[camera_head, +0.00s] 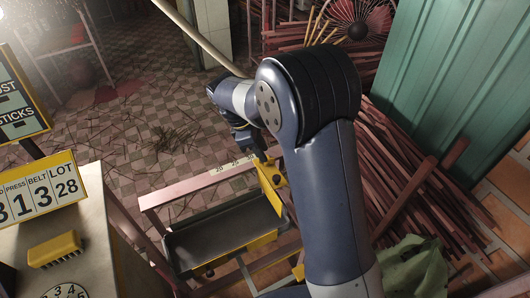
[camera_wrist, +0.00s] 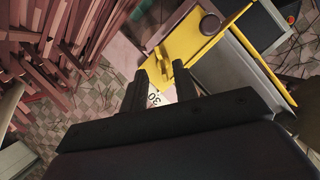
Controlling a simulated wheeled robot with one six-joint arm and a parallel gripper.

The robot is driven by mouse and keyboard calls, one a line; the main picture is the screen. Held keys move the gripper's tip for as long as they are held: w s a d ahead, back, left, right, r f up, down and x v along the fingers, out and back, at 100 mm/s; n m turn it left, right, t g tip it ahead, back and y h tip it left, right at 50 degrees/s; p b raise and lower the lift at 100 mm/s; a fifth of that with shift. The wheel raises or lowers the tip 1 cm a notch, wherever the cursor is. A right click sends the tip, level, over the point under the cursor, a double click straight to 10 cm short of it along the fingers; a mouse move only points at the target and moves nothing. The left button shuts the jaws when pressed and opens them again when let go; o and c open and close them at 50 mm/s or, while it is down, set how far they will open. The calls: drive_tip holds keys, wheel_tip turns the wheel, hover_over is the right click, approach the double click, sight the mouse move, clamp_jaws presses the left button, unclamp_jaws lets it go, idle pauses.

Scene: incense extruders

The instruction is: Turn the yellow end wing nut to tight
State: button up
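The yellow end plate (camera_head: 272,183) stands at the far right end of a dark trough; in the wrist view the yellow plate (camera_wrist: 195,48) lies just ahead of my gripper. A small upright yellow wing nut (camera_wrist: 164,62) shows near its edge, ahead of and between my fingertips. My gripper (camera_wrist: 161,78) is open, its two black fingers apart on either side of the wing nut in the picture. I cannot tell whether they touch it. In the head view my gripper (camera_head: 262,153) is at the top of the yellow plate, and the wing nut cannot be made out.
The dark trough (camera_head: 225,228) sits in a frame with a numbered rail (camera_head: 195,184). Pink sticks (camera_head: 415,185) are piled to the right. A metal bench (camera_head: 75,225) with a yellow block (camera_head: 54,249) and number sign (camera_head: 40,190) stands at left. Checkered floor lies behind.

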drive_tip(key=shift+x, duration=1.3)
drive_tip(key=shift+s, duration=0.1)
drive_tip(key=shift+c, duration=0.3)
clamp_jaws()
